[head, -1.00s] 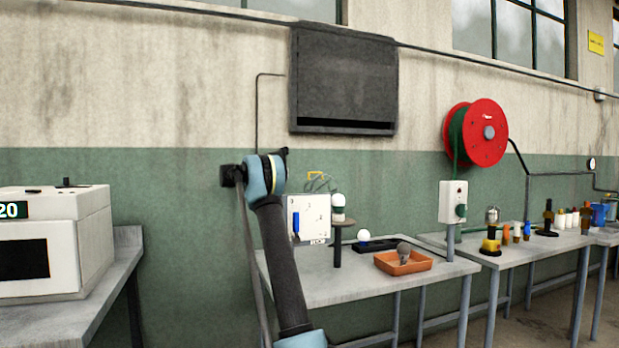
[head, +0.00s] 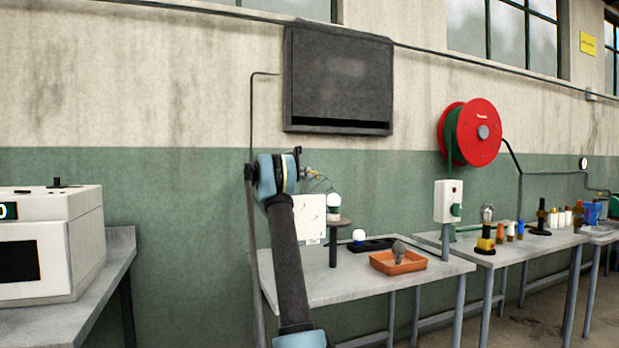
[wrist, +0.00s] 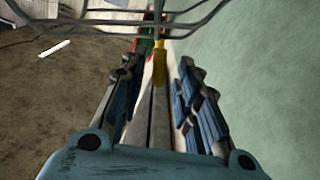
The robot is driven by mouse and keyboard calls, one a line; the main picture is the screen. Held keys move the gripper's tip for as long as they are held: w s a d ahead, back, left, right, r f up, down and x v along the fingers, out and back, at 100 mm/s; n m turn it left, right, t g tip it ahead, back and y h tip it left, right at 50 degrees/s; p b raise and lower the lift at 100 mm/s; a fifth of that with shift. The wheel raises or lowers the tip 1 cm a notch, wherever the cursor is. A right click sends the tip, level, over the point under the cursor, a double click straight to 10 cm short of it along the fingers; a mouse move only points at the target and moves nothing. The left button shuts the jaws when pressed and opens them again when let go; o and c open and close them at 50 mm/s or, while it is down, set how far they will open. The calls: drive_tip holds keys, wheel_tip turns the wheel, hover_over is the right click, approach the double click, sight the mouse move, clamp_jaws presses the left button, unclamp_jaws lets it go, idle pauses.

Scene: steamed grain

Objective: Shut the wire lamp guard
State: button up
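The wire lamp guard (wrist: 158,17) crosses the top of the wrist view as thin grey curved bars. A yellow grip (wrist: 159,66) hangs from it, between the fingers of my gripper (wrist: 158,80). My gripper is open, its two blue-padded fingers apart, with a visible gap on each side of the grip. In the head view, only a small yellow bit and thin wires of the guard (head: 312,172) show beside my arm, above a white board. My arm hides my gripper there. The lamp inside the guard and the guard's hinge are not clearly visible.
A grey bench (head: 345,288) holds a white board (head: 311,220), bulbs, a black tray and an orange tray (head: 398,263). A switch box (head: 448,201) stands at its right. A red hose reel (head: 473,132) and a dark wall cabinet (head: 338,80) hang above.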

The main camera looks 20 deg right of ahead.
drive_tip(key=shift+d, duration=1.7)
drive_tip(key=shift+c, duration=0.6)
drive_tip(key=shift+r, duration=0.1)
clamp_jaws()
